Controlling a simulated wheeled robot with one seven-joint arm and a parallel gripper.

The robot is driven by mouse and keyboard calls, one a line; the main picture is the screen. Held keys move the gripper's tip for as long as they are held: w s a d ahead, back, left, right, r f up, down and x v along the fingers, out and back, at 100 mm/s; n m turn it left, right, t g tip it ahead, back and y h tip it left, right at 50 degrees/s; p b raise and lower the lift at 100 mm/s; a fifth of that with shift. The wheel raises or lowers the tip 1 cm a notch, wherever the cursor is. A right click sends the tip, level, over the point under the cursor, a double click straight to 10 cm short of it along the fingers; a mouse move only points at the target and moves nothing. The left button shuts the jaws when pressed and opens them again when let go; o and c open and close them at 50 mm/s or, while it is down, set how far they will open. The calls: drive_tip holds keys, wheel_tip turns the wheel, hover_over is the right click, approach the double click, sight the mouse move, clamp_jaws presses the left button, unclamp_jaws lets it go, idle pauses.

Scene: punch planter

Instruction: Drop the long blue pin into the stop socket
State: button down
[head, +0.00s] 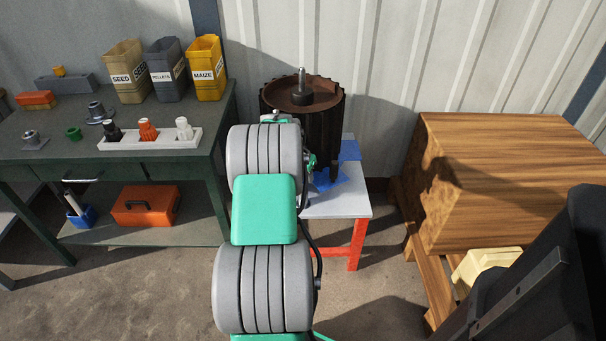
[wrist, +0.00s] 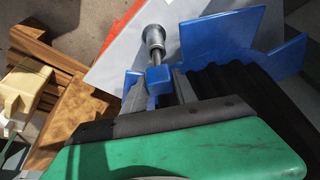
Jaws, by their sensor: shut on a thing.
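My gripper (wrist: 159,90) is shut on the blue block-shaped head of the long pin (wrist: 158,77) in the wrist view. A steel shaft runs from the blue head toward a round metal collar (wrist: 152,36), which looks like the stop socket, by the blue frame (wrist: 225,38). The shaft lines up with the collar in this view; I cannot tell whether its tip is inside. In the head view my arm hides the pin, and only a green bit of my gripper (head: 311,162) shows, beside the ribbed dark drum (head: 325,122).
The drum stands on a small grey table (head: 345,204) with red legs. A wooden block (head: 500,180) on a pallet is to the right. A green workbench (head: 70,160) at left carries bins and a white tray (head: 150,142). Floor between bench and table is open.

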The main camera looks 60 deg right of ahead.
drive_tip(key=shift+f+b, duration=0.95)
drive_tip(key=shift+f, duration=0.65)
drive_tip(key=c, duration=0.9)
unclamp_jaws()
drive_tip(key=shift+r, duration=0.15)
drive_tip(key=p+v, duration=0.2)
drive_tip(key=v, duration=0.5)
drive_tip(key=shift+a+r, duration=0.15)
drive_tip(key=shift+r, duration=0.15)
